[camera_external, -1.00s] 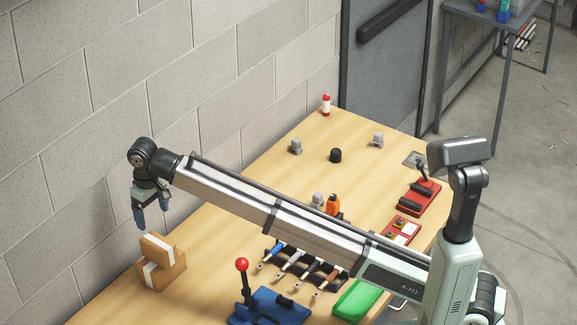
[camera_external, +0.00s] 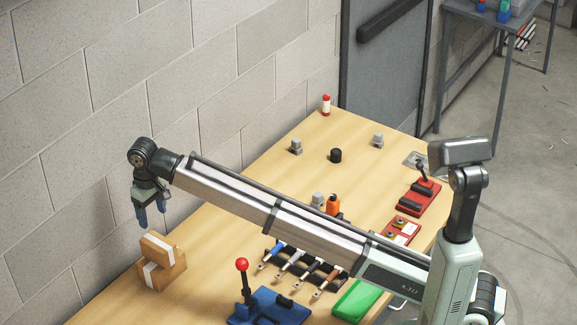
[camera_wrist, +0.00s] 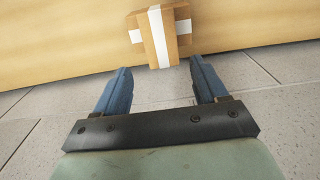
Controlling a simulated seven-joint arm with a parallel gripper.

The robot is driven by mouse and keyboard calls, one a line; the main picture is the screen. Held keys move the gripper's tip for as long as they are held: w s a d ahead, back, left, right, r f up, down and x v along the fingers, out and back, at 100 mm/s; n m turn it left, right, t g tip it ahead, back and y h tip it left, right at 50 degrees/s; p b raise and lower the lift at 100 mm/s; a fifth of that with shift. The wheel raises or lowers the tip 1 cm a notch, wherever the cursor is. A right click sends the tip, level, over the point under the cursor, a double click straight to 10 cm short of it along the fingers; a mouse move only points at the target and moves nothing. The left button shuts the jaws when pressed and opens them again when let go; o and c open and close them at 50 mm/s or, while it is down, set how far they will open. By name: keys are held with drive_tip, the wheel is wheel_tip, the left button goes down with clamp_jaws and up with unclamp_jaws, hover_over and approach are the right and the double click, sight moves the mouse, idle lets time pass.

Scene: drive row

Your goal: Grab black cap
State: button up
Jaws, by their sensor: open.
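The black cap (camera_external: 336,155) is a short dark cylinder standing on the wooden table, toward its far end in the external view. It does not show in the wrist view. My gripper (camera_external: 152,217) is at the left end of the outstretched arm, pointing down above and just behind the cardboard boxes, far from the cap. In the wrist view its two blue fingers (camera_wrist: 160,85) are apart with nothing between them.
Two stacked cardboard boxes (camera_external: 163,270) are near my gripper. Grey blocks (camera_external: 378,139), an orange bottle (camera_external: 333,204) and a red-capped bottle (camera_external: 326,105) stand around the cap. A blue lever base (camera_external: 268,306), tools and red devices (camera_external: 418,197) lie nearer. A block wall borders the left.

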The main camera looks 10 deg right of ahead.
drive_tip(key=w+d+m, duration=0.1)
drive_tip(key=w+d, duration=0.5)
drive_tip(key=w, duration=0.3)
drive_tip(key=w+d+m, duration=0.2)
drive_tip(key=w+d, duration=0.4)
drive_tip(key=w, duration=0.4)
drive_tip(key=m+y, duration=0.1)
drive_tip(key=m, duration=0.6)
hover_over(338, 150)
wheel_tip(338, 150, down, 7)
drive_tip(key=s+d+f+n+y, duration=0.1)
drive_tip(key=d+f+n, duration=0.1)
drive_tip(key=d, duration=0.6)
drive_tip(key=a+f+n, duration=0.2)
drive_tip(key=n, duration=0.3)
drive_tip(key=a+f+n+y, duration=0.1)
drive_tip(key=a+f+n, duration=0.1)
drive_tip(key=n, duration=0.3)
drive_tip(key=a+f+n+y, duration=0.1)
drive_tip(key=a+f+n, duration=0.1)
drive_tip(key=n, duration=0.3)
drive_tip(key=shift+w+a+f+t, duration=0.3)
drive_tip(key=shift+f+t, duration=0.1)
drive_tip(key=shift+f, duration=0.1)
drive_tip(key=shift+y, duration=0.3)
drive_tip(key=shift+d+x, duration=0.15)
drive_tip(key=shift+x, duration=1.3)
drive_tip(key=shift+d+x, duration=0.2)
drive_tip(key=shift+x, duration=1.3)
drive_tip(key=shift+f, duration=0.15)
